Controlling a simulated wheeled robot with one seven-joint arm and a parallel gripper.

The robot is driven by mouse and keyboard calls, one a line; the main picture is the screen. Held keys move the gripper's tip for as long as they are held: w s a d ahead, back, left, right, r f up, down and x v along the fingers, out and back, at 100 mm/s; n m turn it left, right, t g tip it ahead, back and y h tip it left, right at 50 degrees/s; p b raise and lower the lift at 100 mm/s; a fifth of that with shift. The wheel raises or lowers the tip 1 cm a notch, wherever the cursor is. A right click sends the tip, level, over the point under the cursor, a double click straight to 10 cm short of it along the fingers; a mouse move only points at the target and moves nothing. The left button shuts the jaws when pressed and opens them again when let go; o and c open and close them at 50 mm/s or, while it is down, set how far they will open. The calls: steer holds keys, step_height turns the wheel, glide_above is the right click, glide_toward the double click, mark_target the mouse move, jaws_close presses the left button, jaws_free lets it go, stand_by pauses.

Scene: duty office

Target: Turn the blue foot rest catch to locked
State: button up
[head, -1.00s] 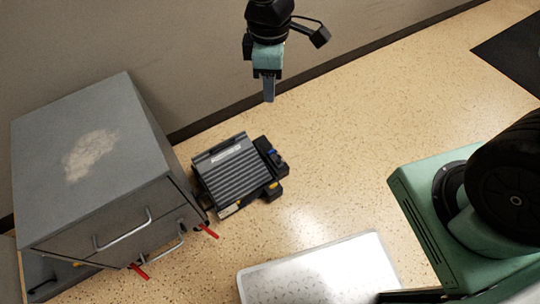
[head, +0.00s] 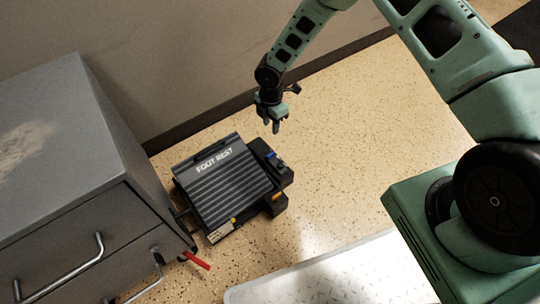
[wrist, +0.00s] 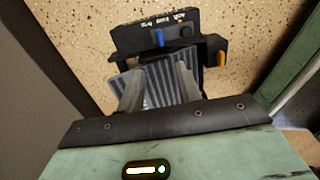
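The foot rest (head: 228,185) is a dark ribbed slab lettered FOOT REST, on the floor beside the cabinet. The blue catch (head: 272,155) sits on the black block at its right side. In the wrist view the blue catch (wrist: 159,38) is a small upright lever on that block, beside a dark round knob; small white lettering there is too small to read. My gripper (head: 276,128) is above and behind the block, apart from the catch. In the wrist view its two fingers (wrist: 155,88) are spread with a gap and nothing between them.
A grey cabinet (head: 72,160) with metal drawer handles stands at the left, a red lever (head: 197,261) near its base. A yellow-orange part (head: 278,197) sits at the block's front. A pale metal plate (head: 330,277) lies at the front. Speckled floor right of the foot rest is clear.

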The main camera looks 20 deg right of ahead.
mark_target(271, 153)
step_height(271, 153, down, 17)
steer(key=b, duration=0.7)
steer(key=shift+r, duration=0.15)
steer(key=shift+c, duration=0.3)
jaws_close()
